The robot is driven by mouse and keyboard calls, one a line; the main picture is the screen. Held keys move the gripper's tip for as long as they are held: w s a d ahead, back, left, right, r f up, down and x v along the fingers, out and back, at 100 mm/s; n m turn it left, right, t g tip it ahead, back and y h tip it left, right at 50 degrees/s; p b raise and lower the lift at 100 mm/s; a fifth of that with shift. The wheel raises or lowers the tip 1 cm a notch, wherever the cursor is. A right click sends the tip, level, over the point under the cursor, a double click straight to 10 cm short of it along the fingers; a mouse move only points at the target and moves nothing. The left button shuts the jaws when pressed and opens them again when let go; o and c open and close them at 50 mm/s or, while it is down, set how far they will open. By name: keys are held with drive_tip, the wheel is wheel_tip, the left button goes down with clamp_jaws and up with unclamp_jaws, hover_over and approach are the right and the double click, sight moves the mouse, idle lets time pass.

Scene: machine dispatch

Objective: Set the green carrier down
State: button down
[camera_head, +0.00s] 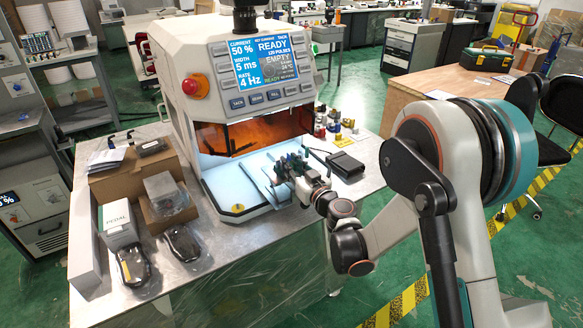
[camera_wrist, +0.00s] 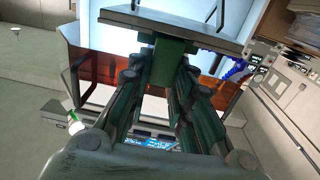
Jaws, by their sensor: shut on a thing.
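The green carrier shows in the wrist view as a green block (camera_wrist: 176,62) between my fingertips, joined to a flat grey plate (camera_wrist: 120,19). My gripper (camera_wrist: 174,75) is shut on the green block. In the head view my gripper (camera_head: 287,170) is at the front of the machine's open chamber, over its pale tray floor. The carrier is small there and mostly hidden by my fingers. I cannot tell whether it touches the tray.
Left of the machine on the metal table (camera_head: 215,262) stand cardboard boxes (camera_head: 135,178), a PEDAL box (camera_head: 118,226) and two dark pedals. A black box (camera_head: 345,163) and several small coloured items (camera_head: 335,124) lie to the right of the chamber. The table's front strip is clear.

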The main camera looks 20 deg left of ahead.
drive_tip(key=c, duration=1.4)
unclamp_jaws()
drive_tip(key=shift+f, duration=0.1)
